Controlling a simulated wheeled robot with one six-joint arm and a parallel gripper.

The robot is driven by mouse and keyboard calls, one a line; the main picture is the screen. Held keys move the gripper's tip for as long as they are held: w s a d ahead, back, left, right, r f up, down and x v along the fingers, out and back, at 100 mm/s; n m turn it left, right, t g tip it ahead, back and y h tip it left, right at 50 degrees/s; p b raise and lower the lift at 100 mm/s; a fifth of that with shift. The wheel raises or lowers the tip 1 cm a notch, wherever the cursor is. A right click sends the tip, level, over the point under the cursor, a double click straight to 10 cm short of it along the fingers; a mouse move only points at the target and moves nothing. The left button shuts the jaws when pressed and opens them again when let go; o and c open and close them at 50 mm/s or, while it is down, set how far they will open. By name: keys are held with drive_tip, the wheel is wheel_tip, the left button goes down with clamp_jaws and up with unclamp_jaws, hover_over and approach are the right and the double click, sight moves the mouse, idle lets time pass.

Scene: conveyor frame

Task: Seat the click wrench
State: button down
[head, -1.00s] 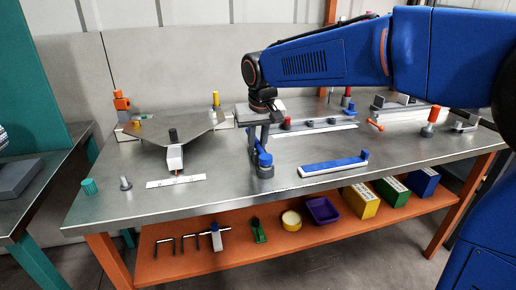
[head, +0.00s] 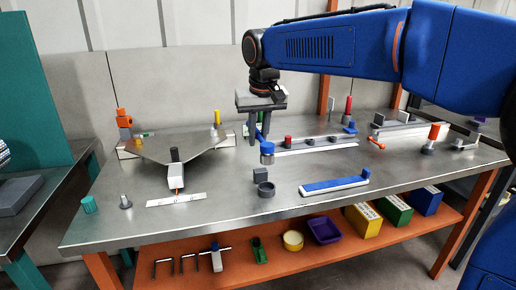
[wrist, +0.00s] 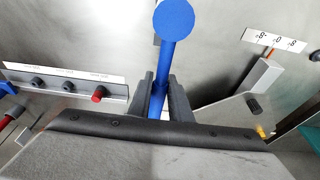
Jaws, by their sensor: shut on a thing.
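My gripper (head: 258,138) is shut on a blue tool (head: 267,146), which I take to be the click wrench. The tool hangs below the fingers, its round lower end clear of the bench. In the wrist view my gripper (wrist: 160,82) has the blue shaft between its fingers, and the tool's round blue end (wrist: 174,18) sticks out beyond them. A long blue-topped white cradle (head: 335,185) lies to the right of the cup.
A rail with several knobs (head: 310,141) and a white label strip lies behind. A grey plate fixture (head: 175,147) with a scale (head: 176,200) stands left. Orange-topped posts stand at the far left and right. The lower shelf (head: 335,232) holds boxes and tools. The bench front is mostly clear.

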drive_tip(key=shift+f, duration=3.1)
drive_tip(key=shift+f, duration=1.5)
drive_tip(key=c, duration=1.5)
unclamp_jaws()
drive_tip(key=shift+c, duration=0.2)
drive_tip(key=v, duration=1.7)
drive_tip(key=shift+s+d+r, duration=0.1)
drive_tip(key=shift+s+d, duration=0.1)
drive_tip(key=shift+s, duration=0.15)
drive_tip(key=s+d+f, duration=0.4)
drive_tip(key=s+d, duration=0.1)
drive_tip(key=d, duration=0.7)
drive_tip(key=s+d+f+m+t, duration=0.1)
drive_tip(key=s+d+f, duration=0.7)
drive_tip(key=s+f, duration=0.2)
drive_tip(key=s+d+f+m, duration=0.2)
drive_tip(key=s+d+f, duration=0.6)
drive_tip(key=s+f, duration=0.2)
drive_tip(key=shift+s+d+f+t+h, duration=0.15)
drive_tip(key=shift+s+f+t+h, duration=0.1)
drive_tip(key=shift+f+t+h, duration=0.25)
